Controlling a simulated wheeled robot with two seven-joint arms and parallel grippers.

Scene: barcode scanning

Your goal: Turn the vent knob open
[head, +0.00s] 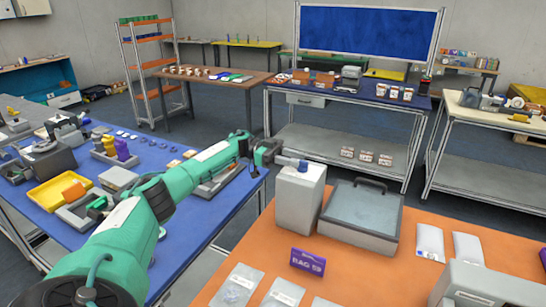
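A small blue knob (291,162) with a pale end sits on top of an upright light-grey box (298,204) at the back left of the orange table. I take it for the vent knob. My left arm, green and white, reaches in from the lower left. My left gripper (275,153) is dark and small in the head view, right by the left end of the knob. Whether its fingers touch the knob, and how far apart they are, is too small to tell. My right gripper is not in view.
Beside the box is a grey unit (362,216) with a flat lid and dark handle. A purple BAG sign (307,261), clear pouches (237,285) and white packets (430,242) lie on the orange table. A blue table (62,205) with trays and parts stands under my arm.

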